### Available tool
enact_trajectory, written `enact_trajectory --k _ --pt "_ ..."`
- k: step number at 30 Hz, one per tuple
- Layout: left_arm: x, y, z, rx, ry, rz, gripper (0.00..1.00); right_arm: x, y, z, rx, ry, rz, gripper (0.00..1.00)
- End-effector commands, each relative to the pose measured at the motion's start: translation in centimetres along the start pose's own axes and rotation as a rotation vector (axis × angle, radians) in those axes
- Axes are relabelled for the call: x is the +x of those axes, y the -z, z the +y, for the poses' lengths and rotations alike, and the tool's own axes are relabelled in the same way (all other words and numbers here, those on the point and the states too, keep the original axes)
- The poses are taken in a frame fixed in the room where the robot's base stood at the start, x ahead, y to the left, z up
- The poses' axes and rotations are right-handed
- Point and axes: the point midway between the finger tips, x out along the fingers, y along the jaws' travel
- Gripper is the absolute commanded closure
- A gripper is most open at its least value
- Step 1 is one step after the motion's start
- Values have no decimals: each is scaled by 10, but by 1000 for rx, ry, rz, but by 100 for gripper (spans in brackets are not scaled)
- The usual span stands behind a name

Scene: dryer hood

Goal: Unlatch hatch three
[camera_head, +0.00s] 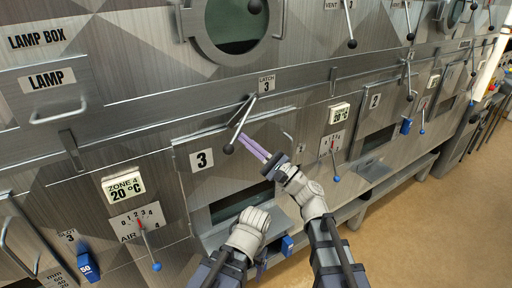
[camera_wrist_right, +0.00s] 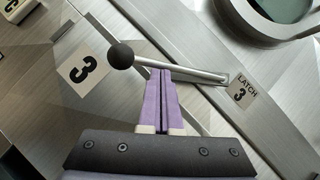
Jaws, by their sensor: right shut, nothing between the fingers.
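Hatch three is the panel with the "3" plate (camera_head: 202,159) and a dark window. Its latch lever (camera_head: 240,124) hangs from a pivot below the "LATCH 3" label (camera_head: 267,83), slanting down-left to a black ball knob (camera_head: 228,149). My right gripper (camera_head: 243,138) is shut and empty, its purple fingers pointing at the lever. In the right wrist view the fingertips (camera_wrist_right: 161,71) meet the line of the lever bar (camera_wrist_right: 185,73) close to the knob (camera_wrist_right: 120,55); I cannot tell whether they touch. My left wrist shows low in the head view; its fingers are not clearly visible.
A lamp drawer (camera_head: 47,78) and a zone 4 dial with a blue-knobbed lever (camera_head: 149,250) are at left. Another dial lever (camera_head: 334,162) hangs to the right of hatch three. A round porthole (camera_head: 236,25) is above. Open floor (camera_head: 440,230) lies at right.

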Motion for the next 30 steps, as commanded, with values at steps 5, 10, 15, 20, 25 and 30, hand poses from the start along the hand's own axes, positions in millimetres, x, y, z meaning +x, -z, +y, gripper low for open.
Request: enact_trajectory --k 5,10,15,20,25,30 --pt "-4 0 0 0 0 0 25 11 -18 2 125 82 -2 100" --pt "-19 -1 -2 0 0 0 25 21 -31 -5 133 88 -1 100" --pt "-32 -2 -3 0 0 0 25 29 -43 -7 131 87 -1 100" --pt "-41 -2 -4 -1 0 0 25 35 -51 -10 130 87 0 100" --pt "-48 -3 -4 -3 -1 0 25 39 -56 -12 129 87 0 100" --pt "-51 -3 -5 -4 -1 0 25 41 -59 -14 128 86 0 100"
